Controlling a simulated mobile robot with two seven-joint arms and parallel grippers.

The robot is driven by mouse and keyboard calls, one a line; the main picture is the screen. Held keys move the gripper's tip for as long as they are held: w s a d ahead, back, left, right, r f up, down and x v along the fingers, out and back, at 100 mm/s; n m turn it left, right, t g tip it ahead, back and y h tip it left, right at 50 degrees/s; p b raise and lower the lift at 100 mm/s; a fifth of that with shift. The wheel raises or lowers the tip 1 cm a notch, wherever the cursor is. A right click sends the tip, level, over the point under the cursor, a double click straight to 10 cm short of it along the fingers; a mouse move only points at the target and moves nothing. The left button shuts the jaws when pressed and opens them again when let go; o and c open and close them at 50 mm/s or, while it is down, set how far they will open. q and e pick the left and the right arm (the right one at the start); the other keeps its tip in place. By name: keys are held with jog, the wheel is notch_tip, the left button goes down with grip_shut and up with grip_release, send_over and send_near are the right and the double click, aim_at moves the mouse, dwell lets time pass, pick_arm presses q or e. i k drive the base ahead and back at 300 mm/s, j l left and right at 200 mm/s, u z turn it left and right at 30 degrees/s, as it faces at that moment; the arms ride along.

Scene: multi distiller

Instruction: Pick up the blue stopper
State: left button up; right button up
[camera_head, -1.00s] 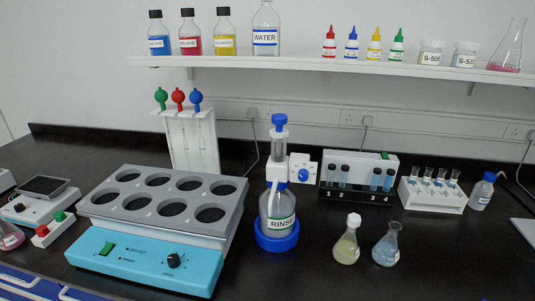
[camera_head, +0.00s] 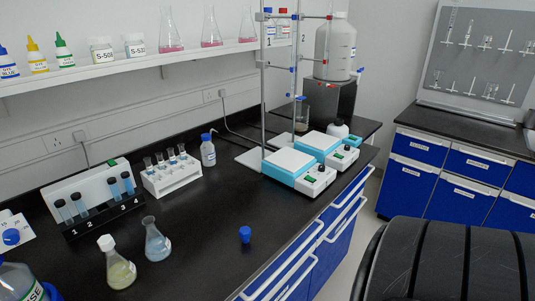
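A small blue stopper (camera_head: 245,234) stands on the black bench top (camera_head: 215,215) near the front edge, in the head view. It is apart from other objects, to the right of a conical flask with pale blue liquid (camera_head: 157,243). Neither of my grippers shows in the head view, and nothing is touching the stopper.
A white-capped flask with yellowish liquid (camera_head: 119,270) stands left of the blue one. Behind are a tube rack (camera_head: 165,178), a white bottle (camera_head: 208,152) and hotplate units (camera_head: 290,163) with stands. The bench around the stopper is clear. Drawers (camera_head: 320,235) with handles lie below the edge.

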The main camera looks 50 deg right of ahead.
aim_at(245, 232)
jog(key=z, duration=1.55)
